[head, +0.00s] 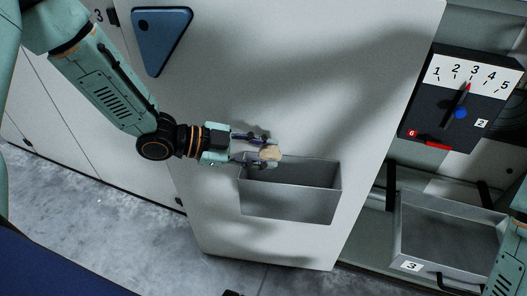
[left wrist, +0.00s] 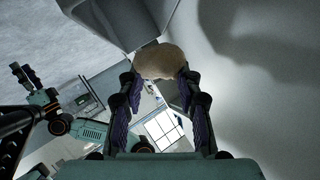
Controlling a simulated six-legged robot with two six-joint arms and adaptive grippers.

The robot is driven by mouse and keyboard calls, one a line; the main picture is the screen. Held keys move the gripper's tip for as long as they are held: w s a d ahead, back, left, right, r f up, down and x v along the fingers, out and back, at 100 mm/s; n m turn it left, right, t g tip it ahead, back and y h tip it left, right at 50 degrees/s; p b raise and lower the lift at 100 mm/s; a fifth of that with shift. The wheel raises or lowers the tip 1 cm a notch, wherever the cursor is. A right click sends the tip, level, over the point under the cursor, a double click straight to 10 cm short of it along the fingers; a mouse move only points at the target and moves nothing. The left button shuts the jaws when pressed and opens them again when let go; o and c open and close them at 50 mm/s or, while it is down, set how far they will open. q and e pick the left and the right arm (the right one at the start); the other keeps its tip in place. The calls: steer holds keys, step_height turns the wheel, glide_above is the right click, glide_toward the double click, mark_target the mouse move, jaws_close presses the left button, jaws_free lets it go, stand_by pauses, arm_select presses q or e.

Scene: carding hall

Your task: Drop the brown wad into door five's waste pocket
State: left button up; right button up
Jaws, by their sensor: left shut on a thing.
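My left gripper (head: 268,152) is shut on the brown wad (head: 271,155), a small tan rounded lump at its fingertips. In the head view the wad overlaps the back rim of a grey open-topped waste pocket (head: 288,203), left of its middle. The pocket is fixed to the pale door panel (head: 370,70). I cannot tell the wad's exact height above the rim. In the left wrist view the wad (left wrist: 160,62) sits between both fingers, with a grey box wall (left wrist: 115,22) close beyond it. I see no number five on this door.
A blue triangle (head: 160,38) is on the door panel above. To the right are a black dial box (head: 462,105) with a red pointer and numbers 1 to 5, and a grey tray (head: 452,233) labelled 3. A panel marked 3 stands at left. Concrete floor (head: 110,215) lies below.

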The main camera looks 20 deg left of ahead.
arm_select(q)
steer(key=o, duration=0.4)
steer(key=shift+a, duration=0.15)
steer(key=o, duration=0.4)
steer(key=shift+v, duration=3.7)
steer(key=shift+s+a, duration=0.1)
steer(key=shift+a, duration=0.05)
